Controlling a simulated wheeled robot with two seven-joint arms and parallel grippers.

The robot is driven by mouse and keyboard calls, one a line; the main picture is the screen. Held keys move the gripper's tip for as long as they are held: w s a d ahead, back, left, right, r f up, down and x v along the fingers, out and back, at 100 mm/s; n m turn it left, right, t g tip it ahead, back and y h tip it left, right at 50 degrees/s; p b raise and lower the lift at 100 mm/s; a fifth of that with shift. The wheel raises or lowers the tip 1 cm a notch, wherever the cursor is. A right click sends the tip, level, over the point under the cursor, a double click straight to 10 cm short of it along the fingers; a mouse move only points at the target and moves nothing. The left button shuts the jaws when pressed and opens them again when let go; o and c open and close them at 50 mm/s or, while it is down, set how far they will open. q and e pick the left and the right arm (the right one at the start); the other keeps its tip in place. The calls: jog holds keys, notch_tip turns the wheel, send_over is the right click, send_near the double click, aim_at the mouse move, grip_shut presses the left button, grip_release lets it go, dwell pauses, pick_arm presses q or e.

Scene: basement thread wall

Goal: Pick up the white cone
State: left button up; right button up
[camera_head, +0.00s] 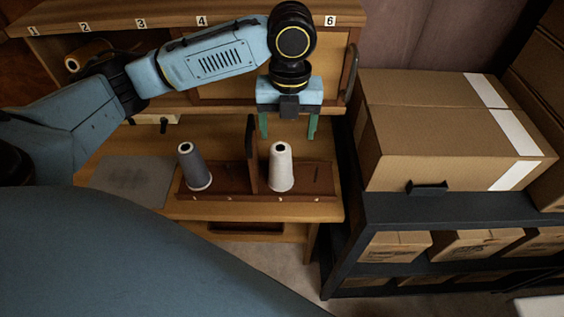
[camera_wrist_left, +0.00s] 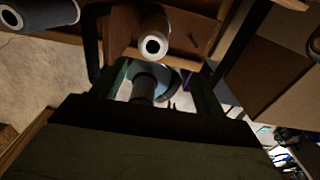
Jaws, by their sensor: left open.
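The white cone (camera_head: 280,168) stands upright on a brown wooden rack (camera_head: 233,195) on the table. In the left wrist view the white cone (camera_wrist_left: 155,35) shows at the top centre, beyond the fingers. My left gripper (camera_head: 289,137) is open, its two green fingers pointing down. In the head view it appears above and behind the white cone, and nothing shows between its fingers. My right gripper is in neither view.
A grey cone (camera_head: 195,167) stands left on the same rack, with a dark upright divider (camera_head: 251,150) between the cones. A grey mat (camera_head: 130,181) lies at left. A cardboard box (camera_head: 440,130) sits on a black shelf (camera_head: 450,207) at right.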

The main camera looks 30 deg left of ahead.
aim_at(281, 165)
pick_arm(q)
jog(key=shift+y, duration=0.3)
jog(key=f+b, duration=0.1)
jog(key=f, duration=0.3)
jog(key=a+f+b, duration=0.1)
jog(key=f, duration=0.3)
jog(key=f+b, duration=0.1)
jog(key=f, duration=0.3)
jog(key=shift+s+a+f, duration=0.15)
jog(key=shift+a+f, duration=0.1)
jog(key=shift+f, duration=0.05)
jog(key=c, duration=1.2)
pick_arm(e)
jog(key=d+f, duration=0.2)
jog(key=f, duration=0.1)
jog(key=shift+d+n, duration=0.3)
pick_arm(q)
jog(key=shift+r, duration=0.1)
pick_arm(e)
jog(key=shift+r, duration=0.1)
